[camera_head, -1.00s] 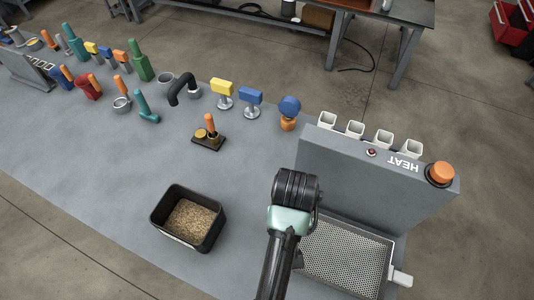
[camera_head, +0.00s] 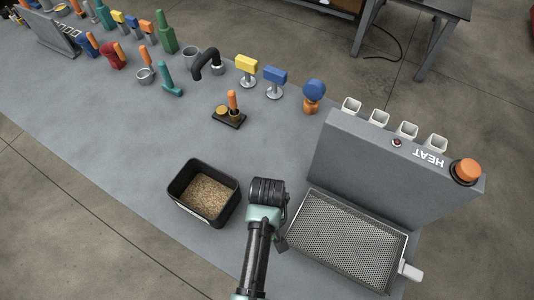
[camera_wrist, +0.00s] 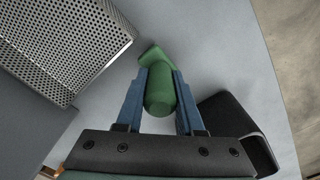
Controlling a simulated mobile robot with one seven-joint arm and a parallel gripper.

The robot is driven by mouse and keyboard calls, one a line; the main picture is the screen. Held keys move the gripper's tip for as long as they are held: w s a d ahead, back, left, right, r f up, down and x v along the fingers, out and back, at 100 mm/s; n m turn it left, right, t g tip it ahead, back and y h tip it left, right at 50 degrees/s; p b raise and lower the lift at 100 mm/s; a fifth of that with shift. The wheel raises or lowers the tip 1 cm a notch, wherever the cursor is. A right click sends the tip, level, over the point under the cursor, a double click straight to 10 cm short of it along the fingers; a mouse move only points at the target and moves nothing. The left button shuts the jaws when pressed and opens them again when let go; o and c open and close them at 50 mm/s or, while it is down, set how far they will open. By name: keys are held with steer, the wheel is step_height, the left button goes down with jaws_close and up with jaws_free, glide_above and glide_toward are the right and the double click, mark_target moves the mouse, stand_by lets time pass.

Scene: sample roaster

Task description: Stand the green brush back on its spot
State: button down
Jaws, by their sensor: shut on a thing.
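The green brush (camera_wrist: 160,92) shows in the wrist view between the two blue fingers of my gripper (camera_wrist: 160,88). My gripper is shut on its rounded handle, and its wider, angled end points away from the wrist, over the grey bench top. In the head view my wrist covers the fingers and the brush, between the black bin and the perforated tray. I cannot tell whether the brush touches the bench. No marked spot for the brush can be made out.
The black bin (camera_head: 179,207) of grain is left of my wrist. The perforated tray (camera_head: 345,240) and the grey HEAT unit (camera_head: 375,160) are to the right. A small dark stand (camera_head: 229,119) and several coloured tools are farther back. Bare bench lies between them.

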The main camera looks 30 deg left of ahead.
steer(key=shift+f, duration=0.15)
steer(key=c, duration=0.5)
jaws_free()
